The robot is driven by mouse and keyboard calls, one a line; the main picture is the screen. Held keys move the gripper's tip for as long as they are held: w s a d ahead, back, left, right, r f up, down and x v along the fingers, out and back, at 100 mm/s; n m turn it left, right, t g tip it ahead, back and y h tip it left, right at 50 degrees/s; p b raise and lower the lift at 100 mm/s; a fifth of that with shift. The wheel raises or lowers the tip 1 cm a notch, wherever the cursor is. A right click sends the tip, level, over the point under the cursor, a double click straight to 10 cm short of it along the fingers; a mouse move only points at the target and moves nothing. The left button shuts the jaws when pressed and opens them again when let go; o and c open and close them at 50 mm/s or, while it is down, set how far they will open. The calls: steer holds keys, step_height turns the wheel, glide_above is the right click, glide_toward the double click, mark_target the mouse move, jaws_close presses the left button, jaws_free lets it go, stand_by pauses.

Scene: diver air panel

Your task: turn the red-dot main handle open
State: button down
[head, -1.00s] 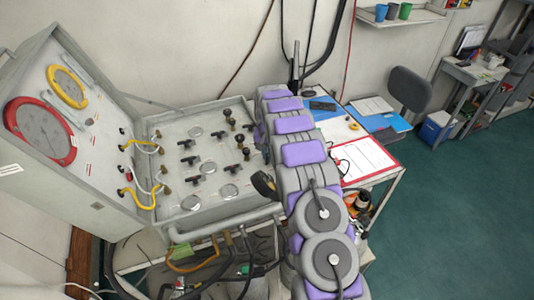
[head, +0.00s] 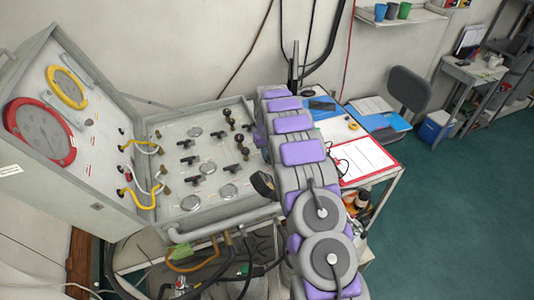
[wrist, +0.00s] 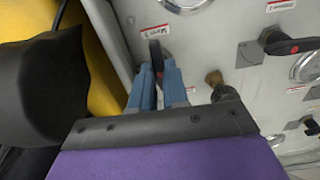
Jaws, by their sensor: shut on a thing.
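In the wrist view, my gripper (wrist: 158,88) has its two blue fingers closed around a dark handle (wrist: 155,52) with a reddish mark on it. The handle stands up between the fingers, its tip beyond them towards the top of the picture. A small label sits on the panel just above it. In the head view, my purple and grey arm hides the gripper and the held handle. The panel (head: 170,205) shows there to the left of my arm, with several black handles on its face.
In the wrist view, another black handle with a red dot (wrist: 287,45) lies to the right, and a brass fitting (wrist: 215,80) is close beside the fingers. In the head view, the gauge lid (head: 85,180) stands at left, hoses hang below, and a table with a red clipboard (head: 345,183) is at right.

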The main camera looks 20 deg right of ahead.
steer(key=shift+w+r, duration=0.15)
steer(key=shift+w, duration=0.05)
steer(key=c, duration=1.3)
jaws_free()
steer(key=shift+o, duration=0.9)
steer(key=shift+s, duration=0.1)
step_height(320, 180, up, 17)
